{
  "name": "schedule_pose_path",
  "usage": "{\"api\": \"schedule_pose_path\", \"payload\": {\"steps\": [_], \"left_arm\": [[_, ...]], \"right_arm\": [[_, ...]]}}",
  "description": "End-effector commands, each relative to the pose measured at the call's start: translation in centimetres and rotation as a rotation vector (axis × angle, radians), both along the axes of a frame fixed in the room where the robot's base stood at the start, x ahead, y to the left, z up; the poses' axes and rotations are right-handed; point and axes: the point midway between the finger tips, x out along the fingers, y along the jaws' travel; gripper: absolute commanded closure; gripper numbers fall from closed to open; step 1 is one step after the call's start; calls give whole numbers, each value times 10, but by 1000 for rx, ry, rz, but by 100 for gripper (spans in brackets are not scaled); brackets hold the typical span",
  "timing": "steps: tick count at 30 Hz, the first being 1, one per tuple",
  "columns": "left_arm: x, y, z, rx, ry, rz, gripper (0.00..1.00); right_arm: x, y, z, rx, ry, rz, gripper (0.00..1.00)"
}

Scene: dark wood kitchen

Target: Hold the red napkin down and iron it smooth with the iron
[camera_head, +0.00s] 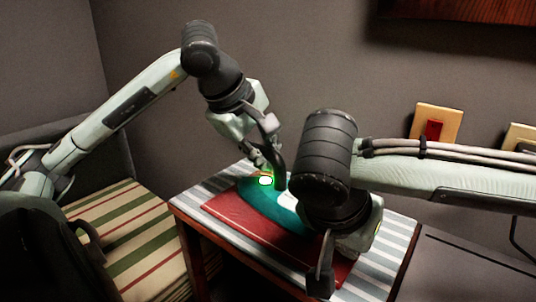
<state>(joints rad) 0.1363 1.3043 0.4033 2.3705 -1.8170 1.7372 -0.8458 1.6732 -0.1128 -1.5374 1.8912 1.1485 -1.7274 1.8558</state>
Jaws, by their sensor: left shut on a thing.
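The red napkin (236,222) lies flat on the striped cloth of the small table. The teal iron (258,206) stands soleplate down on the napkin, with a glowing green-white light near its handle. My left gripper (267,162) comes from above and is shut on the dark handle of the iron. My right gripper (322,278) is low over the front right part of the napkin. My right wrist hides the right end of the iron and part of the napkin. Only one right finger shows clearly, so its opening and contact with the napkin are unclear.
The small table has a blue-grey and white striped cloth (395,243). A seat with a striped cushion (125,235) stands at the left. A dark surface (465,270) is at the right. The grey wall behind carries a switch plate (435,125) with a red switch.

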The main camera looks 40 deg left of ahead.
Motion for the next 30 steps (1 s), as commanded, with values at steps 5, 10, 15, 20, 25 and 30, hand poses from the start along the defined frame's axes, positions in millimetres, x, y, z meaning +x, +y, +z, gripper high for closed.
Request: {"api": "schedule_pose_path", "payload": {"steps": [5,10,15,20,25,30], "left_arm": [[0,11,0,-3,-5,3,100],[-2,18,0,-1,-4,4,100],[-3,22,-1,-1,-2,5,100],[-3,30,0,-1,-2,6,100],[-4,39,0,-1,-1,4,100],[-5,44,1,0,-1,4,100]], "right_arm": [[-1,-1,-2,-4,4,0,100],[-1,-1,-2,-4,4,0,100],[-1,-1,-2,-4,4,0,100],[-1,-1,-2,-4,4,0,100],[-1,-1,-2,-4,3,0,100],[0,-1,-2,-3,3,-1,100]]}}
